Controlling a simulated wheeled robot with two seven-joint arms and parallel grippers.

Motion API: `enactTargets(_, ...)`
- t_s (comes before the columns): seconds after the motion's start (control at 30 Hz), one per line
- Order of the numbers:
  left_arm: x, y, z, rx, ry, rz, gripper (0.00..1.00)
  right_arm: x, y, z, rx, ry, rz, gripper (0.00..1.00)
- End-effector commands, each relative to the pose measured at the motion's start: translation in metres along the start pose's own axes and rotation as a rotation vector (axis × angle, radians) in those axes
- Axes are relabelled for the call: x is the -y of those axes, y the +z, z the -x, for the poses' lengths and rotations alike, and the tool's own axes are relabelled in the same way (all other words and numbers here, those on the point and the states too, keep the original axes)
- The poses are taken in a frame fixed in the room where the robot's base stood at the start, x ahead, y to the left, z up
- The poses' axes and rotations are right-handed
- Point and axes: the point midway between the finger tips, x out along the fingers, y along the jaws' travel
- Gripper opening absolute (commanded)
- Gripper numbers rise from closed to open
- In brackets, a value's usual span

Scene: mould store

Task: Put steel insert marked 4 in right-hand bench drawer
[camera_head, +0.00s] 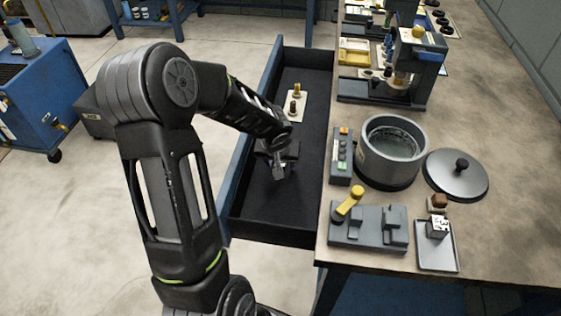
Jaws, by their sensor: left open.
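A dark-lined drawer (262,205) stands open along the left side of the bench (505,225). My left gripper (279,173) is open and points down inside the drawer's outline, near its middle. A small light-grey shape shows at its fingertips; I cannot tell whether it is part of the fingers or a steel insert. A dark block with a pale marked face (437,227) sits on a small grey tray (437,258) at the bench's near end. I cannot read its mark surely. My right gripper is out of view.
A pale card with brass pieces (292,105) lies in the drawer's far part. On the bench stand a grey pot (392,165), its lid (455,178), a fixture with a yellow handle (367,230) and a press (418,62). A blue cabinet (40,95) stands at left.

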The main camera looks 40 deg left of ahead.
Motion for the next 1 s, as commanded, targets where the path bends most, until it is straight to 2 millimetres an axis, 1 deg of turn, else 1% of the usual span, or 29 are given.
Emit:
enactTargets(0.03,0.000,-0.002,0.004,0.000,0.000,0.000,0.51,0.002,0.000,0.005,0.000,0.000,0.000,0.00)
enactTargets(0.17,0.000,-0.003,0.019,-0.004,0.000,0.001,0.51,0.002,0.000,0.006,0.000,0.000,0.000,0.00)
enactTargets(0.27,0.000,-0.003,0.037,-0.004,0.001,0.001,0.51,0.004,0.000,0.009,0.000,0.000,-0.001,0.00)
enactTargets(0.5,0.000,-0.003,0.088,-0.005,0.000,0.002,0.51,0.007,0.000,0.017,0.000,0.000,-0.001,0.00)
enactTargets(0.6,0.000,-0.002,0.105,-0.004,0.000,0.000,0.51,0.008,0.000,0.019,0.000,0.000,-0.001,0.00)
enactTargets(0.7,0.000,-0.002,0.116,-0.003,0.000,0.000,0.51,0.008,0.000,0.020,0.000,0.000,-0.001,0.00)
enactTargets(0.8,0.000,-0.001,0.121,-0.001,0.001,0.000,0.51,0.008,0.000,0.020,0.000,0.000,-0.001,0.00)
enactTargets(1.0,0.000,0.000,0.122,0.000,0.001,0.000,0.51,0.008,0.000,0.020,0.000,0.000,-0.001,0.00)
